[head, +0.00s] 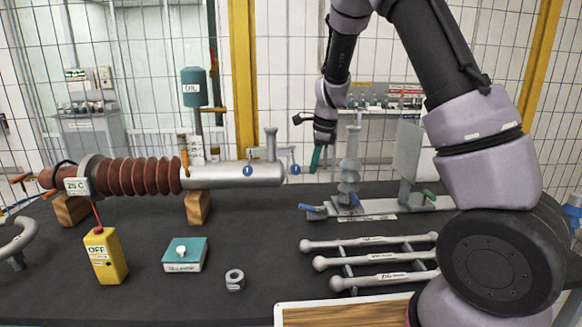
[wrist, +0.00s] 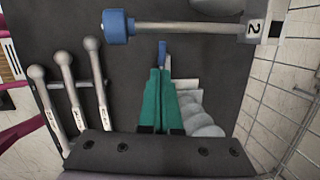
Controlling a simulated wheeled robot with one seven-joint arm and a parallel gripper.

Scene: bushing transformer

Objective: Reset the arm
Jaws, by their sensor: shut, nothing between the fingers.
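My arm comes down from the top right in the head view. My gripper (head: 315,160), with green fingers, hangs above the far part of the dark table (head: 260,285), left of the grey ribbed insulator (head: 349,165). In the wrist view my gripper (wrist: 161,72) has its two green fingers close together, shut and empty. The insulator (wrist: 205,125) lies just right of the fingers there, partly hidden by the gripper's body.
The brown ribbed bushing (head: 135,177) rests on wooden blocks at the left. A wire fence stands behind.

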